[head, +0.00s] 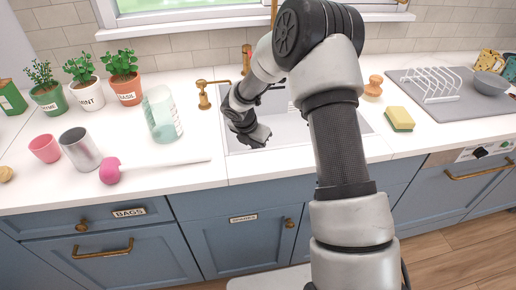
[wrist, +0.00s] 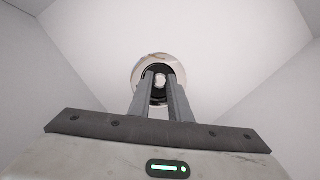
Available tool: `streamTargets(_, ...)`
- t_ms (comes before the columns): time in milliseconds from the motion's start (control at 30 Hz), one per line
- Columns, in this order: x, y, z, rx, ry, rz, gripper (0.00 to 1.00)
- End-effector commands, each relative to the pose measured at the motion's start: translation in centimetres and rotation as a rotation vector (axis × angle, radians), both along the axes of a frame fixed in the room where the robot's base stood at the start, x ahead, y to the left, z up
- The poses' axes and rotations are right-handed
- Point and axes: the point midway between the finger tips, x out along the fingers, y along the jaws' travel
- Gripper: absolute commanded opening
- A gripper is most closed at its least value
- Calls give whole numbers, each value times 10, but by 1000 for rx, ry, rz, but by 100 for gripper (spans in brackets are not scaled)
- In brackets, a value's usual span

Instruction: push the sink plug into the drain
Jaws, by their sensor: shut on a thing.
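In the wrist view my gripper (wrist: 159,78) points down into the white sink, its two grey fingers close together. Between the fingertips is the pale knob of the dark sink plug (wrist: 160,71), and the fingers are shut on it. The shiny metal rim of the drain (wrist: 138,68) shows around the plug. The plug lines up with the drain in this view; how deep it sits I cannot tell. In the head view my gripper (head: 258,140) reaches into the sink (head: 300,138), and my arm hides part of the basin. Plug and drain are hidden there.
A glass jug (head: 161,115), metal cup (head: 80,149) and pink-headed plunger (head: 110,171) are on the left counter. A sponge (head: 399,119) and wooden brush (head: 374,87) lie right. The sink walls surround my gripper.

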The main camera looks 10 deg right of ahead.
Motion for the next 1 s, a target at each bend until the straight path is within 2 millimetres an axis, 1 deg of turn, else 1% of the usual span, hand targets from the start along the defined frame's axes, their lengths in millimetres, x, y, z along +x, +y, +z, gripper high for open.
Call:
streamTargets(133,1,0,2,0,-2,-1,0)
streamTargets(267,0,0,-2,0,-2,-1,0)
streamTargets(300,1,0,-1,0,-2,-1,24)
streamTargets(367,0,0,-1,0,-2,-1,34)
streamTargets(400,0,0,-1,0,-2,-1,36)
streamTargets(633,0,0,0,0,-2,-1,36)
streamTargets(767,0,1,6,0,-3,-1,36)
streamTargets(867,-3,4,20,1,-4,-1,36)
streamTargets(1000,-11,13,49,1,-5,0,36)
